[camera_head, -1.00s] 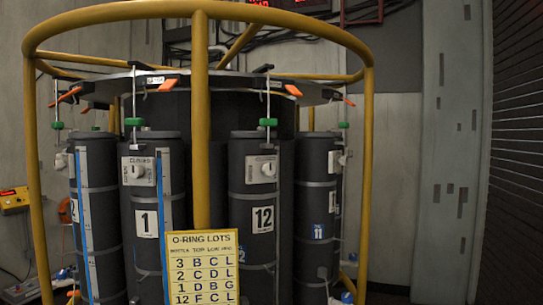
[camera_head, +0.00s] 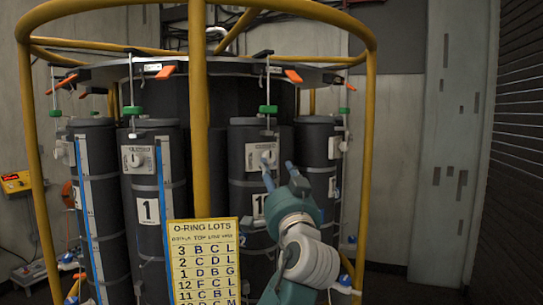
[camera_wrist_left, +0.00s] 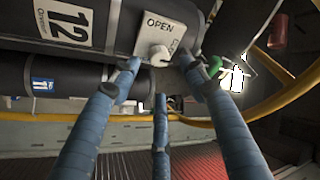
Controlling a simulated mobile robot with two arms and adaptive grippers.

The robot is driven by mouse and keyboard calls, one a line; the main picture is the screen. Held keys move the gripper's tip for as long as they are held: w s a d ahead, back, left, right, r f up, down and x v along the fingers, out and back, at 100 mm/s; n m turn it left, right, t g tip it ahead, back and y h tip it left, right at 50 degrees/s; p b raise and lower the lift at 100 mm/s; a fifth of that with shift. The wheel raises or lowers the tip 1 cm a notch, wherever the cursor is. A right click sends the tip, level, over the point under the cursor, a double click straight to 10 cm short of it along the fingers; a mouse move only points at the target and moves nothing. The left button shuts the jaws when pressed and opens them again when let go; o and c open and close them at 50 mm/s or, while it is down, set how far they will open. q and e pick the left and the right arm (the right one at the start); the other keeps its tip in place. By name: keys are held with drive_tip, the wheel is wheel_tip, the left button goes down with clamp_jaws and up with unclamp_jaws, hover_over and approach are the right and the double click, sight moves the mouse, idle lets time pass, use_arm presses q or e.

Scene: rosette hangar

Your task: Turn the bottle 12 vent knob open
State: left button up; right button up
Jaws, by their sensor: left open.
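Bottle 12 (camera_head: 243,185) is a dark upright cylinder in the round rack, its number label partly hidden by my fingers. Its white vent knob (camera_head: 268,157) sits on a pale plate near the top. In the left wrist view the knob (camera_wrist_left: 159,55) shows on the plate, with OPEN (camera_wrist_left: 157,24) printed beside it and CLOSED on another side. My left gripper (camera_head: 278,166) is open, its blue fingers just before the knob. In the left wrist view its fingertips (camera_wrist_left: 159,72) spread around the knob; I cannot tell whether they touch it. My right gripper is not in view.
Bottle 1 (camera_head: 142,185) stands to the left with a similar knob plate. A yellow post (camera_head: 199,100) and rail ring the rack. A yellow O-RING LOTS sign (camera_head: 204,260) hangs in front. Clear floor and wall lie to the right.

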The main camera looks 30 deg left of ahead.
sight(270, 159)
use_arm(q)
drive_tip(key=p+x, duration=0.2)
drive_tip(key=x, duration=0.3)
drive_tip(key=shift+w+a+r+p, duration=0.15)
drive_tip(key=shift+a+r+p, duration=0.15)
drive_tip(key=shift+w+a, duration=0.25)
drive_tip(key=shift+w, duration=0.1)
